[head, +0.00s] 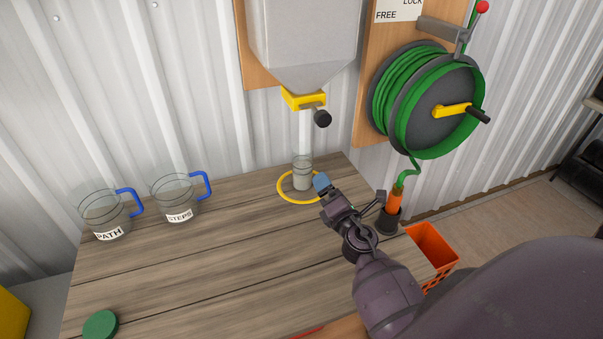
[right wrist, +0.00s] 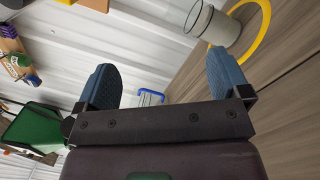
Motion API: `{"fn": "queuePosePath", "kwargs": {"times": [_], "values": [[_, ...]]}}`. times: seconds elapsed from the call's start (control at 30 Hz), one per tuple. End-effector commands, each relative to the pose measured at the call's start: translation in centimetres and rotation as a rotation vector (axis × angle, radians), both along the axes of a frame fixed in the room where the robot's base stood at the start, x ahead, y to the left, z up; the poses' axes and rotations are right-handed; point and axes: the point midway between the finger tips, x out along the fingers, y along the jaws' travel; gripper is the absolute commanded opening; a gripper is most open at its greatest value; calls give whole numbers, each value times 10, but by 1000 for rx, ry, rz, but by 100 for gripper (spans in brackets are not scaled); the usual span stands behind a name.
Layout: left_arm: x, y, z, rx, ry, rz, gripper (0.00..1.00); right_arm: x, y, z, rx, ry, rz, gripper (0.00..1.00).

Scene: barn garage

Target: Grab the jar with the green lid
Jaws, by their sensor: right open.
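A round green lid (head: 100,325) is at the near left of the table in the head view, cut by the frame's bottom edge; I cannot tell whether a jar is under it. A clear glass jar (head: 303,173) with no lid visible stands inside a yellow ring on the table, below the dispenser. My right gripper (head: 322,183) is just right of this jar. In the right wrist view my right gripper (right wrist: 163,80) is open with nothing between its fingers. The glass jar (right wrist: 212,22) shows beyond the right-hand finger. My left gripper is not in view.
Two clear mugs with blue handles, labelled PATH (head: 107,215) and STEPS (head: 177,198), stand at the table's back left. A dispenser (head: 305,45) hangs above the yellow ring (head: 283,196). A green hose reel (head: 440,100) and orange basket (head: 435,248) are right. The table's middle is clear.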

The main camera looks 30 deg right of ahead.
Motion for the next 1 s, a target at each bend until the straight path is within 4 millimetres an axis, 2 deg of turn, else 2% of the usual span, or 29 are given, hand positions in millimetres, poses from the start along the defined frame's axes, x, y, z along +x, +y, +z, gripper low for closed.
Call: {"fn": "queuePosePath", "kwargs": {"times": [0.2,0.43,0.67,1.0], "values": [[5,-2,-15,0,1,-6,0,43,-10,-3,-474,113,-20,95],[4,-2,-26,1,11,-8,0,72,-18,-11,-836,254,-31,95],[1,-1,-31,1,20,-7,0,86,-23,-15,-967,315,-32,95],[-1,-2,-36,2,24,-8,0,128,-33,-16,-973,319,-32,95]]}}
